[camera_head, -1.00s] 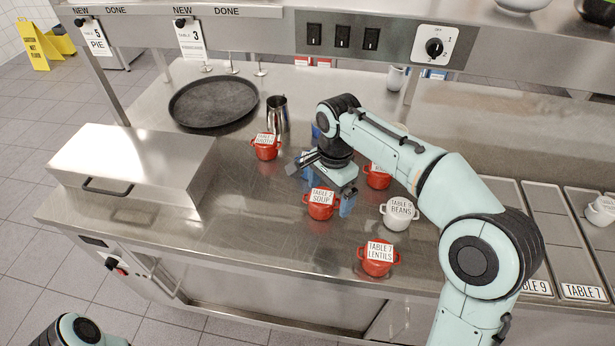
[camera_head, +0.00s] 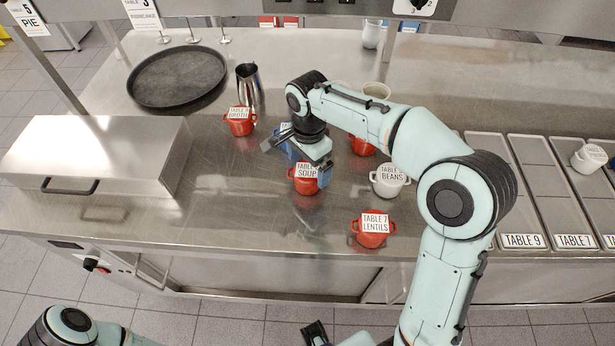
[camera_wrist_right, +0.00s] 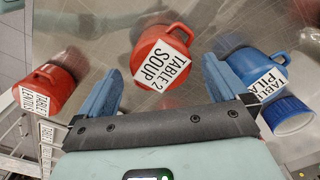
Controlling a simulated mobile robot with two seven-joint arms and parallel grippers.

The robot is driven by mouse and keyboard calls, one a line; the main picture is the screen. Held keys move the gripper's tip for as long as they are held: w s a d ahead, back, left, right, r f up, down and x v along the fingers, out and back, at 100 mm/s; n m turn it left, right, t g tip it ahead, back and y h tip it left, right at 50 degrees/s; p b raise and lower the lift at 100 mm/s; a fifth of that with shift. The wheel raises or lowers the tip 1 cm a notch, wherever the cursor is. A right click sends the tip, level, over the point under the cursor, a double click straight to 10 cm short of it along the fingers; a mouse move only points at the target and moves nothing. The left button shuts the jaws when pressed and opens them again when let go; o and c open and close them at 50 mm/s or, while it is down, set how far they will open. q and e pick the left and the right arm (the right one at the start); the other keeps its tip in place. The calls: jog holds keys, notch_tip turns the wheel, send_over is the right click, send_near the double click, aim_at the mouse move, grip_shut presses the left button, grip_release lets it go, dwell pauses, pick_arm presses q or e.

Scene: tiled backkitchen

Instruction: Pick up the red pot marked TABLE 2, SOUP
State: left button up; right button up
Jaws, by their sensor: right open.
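The red pot marked TABLE 2, SOUP (camera_head: 304,185) stands on the steel counter, partly under my right gripper (camera_head: 309,164) in the head view. In the right wrist view the red pot (camera_wrist_right: 150,42) lies ahead between the two blue fingers, its white label facing me. My right gripper is open and empty, with one finger on each side of the pot's line. I cannot tell whether a finger touches it.
Close by stand the red LENTILS pot (camera_head: 372,238), the white BEANS pot (camera_head: 389,188), another red pot (camera_head: 362,147) and a blue pot (camera_wrist_right: 255,68). The red BROTH pot (camera_head: 240,127), a steel pitcher (camera_head: 250,88) and a black tray (camera_head: 177,77) are farther left.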

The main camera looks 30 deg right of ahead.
aim_at(308, 170)
notch_tip(308, 170, down, 4)
jog(key=c, duration=1.2)
jog(key=shift+r, duration=0.1)
jog(key=shift+c, duration=0.2)
